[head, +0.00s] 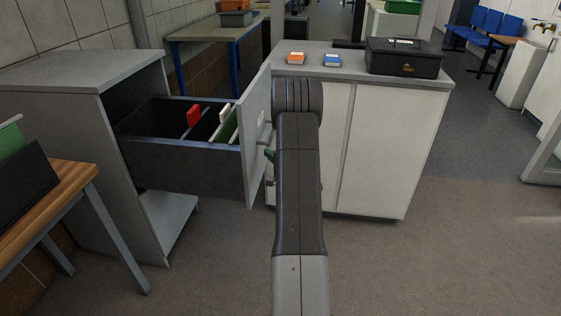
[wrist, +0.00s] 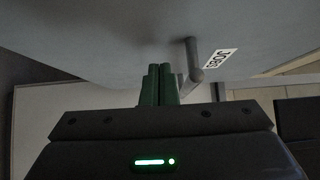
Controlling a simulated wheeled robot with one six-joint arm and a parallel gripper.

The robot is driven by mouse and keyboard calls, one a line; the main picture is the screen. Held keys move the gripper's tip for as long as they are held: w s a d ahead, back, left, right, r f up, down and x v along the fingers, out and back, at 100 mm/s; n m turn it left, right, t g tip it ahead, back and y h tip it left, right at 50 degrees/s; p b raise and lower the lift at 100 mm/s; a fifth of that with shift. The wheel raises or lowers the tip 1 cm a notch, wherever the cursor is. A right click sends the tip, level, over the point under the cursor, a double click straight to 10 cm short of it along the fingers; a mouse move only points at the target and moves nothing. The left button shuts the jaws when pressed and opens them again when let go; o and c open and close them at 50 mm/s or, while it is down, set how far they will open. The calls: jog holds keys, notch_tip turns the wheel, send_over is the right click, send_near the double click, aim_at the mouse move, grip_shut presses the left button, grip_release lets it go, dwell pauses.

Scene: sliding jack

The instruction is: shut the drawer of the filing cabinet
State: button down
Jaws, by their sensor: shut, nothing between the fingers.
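The filing cabinet (head: 80,70) stands at the left in the head view. Its drawer (head: 180,163) is pulled well out to the right, with red, white and green tabbed files inside. The drawer front (head: 255,130) is grey and seen nearly edge-on. In the wrist view the drawer front (wrist: 110,35) fills the top, with a bar handle (wrist: 190,55) and a label. My gripper (wrist: 158,75) is shut and empty, with its green fingertips close to the front beside the handle. I cannot tell whether they touch. In the head view my arm hides most of the gripper.
A pale cupboard (head: 375,150) stands right of the drawer, bearing a black cash box (head: 404,62), an orange box (head: 296,58) and a blue box (head: 332,60). A wooden table (head: 75,190) is at the left front. The floor (head: 460,250) at the right is clear.

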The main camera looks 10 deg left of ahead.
jog(key=shift+a, duration=1.05)
